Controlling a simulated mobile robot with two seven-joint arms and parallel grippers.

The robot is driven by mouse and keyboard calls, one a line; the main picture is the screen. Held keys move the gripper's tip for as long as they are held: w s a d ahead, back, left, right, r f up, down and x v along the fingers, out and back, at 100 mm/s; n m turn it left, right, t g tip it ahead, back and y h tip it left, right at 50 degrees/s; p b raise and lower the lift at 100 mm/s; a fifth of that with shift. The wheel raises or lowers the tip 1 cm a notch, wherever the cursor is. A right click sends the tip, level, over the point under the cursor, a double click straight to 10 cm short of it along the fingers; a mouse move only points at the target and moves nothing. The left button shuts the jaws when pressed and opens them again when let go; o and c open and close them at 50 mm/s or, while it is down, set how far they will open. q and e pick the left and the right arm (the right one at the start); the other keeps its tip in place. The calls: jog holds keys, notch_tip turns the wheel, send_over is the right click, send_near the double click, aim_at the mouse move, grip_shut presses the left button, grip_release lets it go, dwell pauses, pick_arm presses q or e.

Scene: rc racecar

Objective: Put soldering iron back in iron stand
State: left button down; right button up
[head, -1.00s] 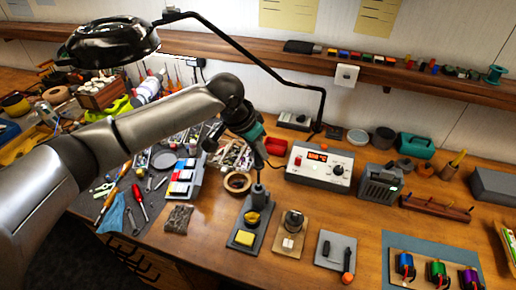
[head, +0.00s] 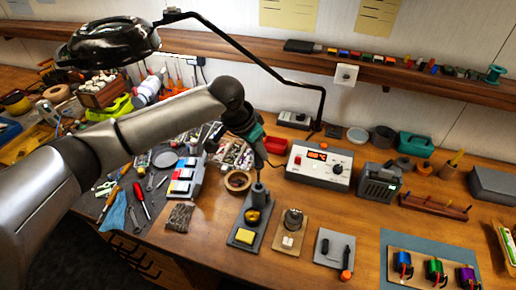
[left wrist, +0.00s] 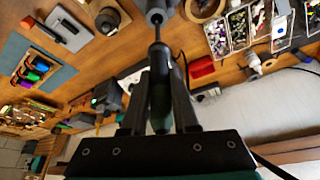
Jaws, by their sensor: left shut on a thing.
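My left gripper (head: 257,146) is shut on the dark handle of the soldering iron (left wrist: 157,58). It holds the iron nearly upright, tip down, above the iron stand (head: 239,239). The stand is a dark base plate with a grey upright holder (head: 258,192), a yellow sponge and a brass-coloured cleaner. In the left wrist view the thin shaft reaches the mouth of the grey holder (left wrist: 155,10). I cannot tell how far the tip is inside it. My right gripper is not in view.
A soldering station (head: 320,166) with a red display stands behind and right of the stand. A tape roll (head: 237,181) and a tray of coloured parts (head: 185,178) lie to the left. A small board with a round part (head: 292,222) is close on the right. A magnifier lamp arm passes overhead.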

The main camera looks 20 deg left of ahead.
aim_at(258, 172)
pick_arm(q)
jog(key=shift+f, duration=0.1)
jog(key=shift+f+b, duration=1.8)
jog(key=shift+f, duration=2.5)
jog(key=shift+c, duration=1)
grip_release()
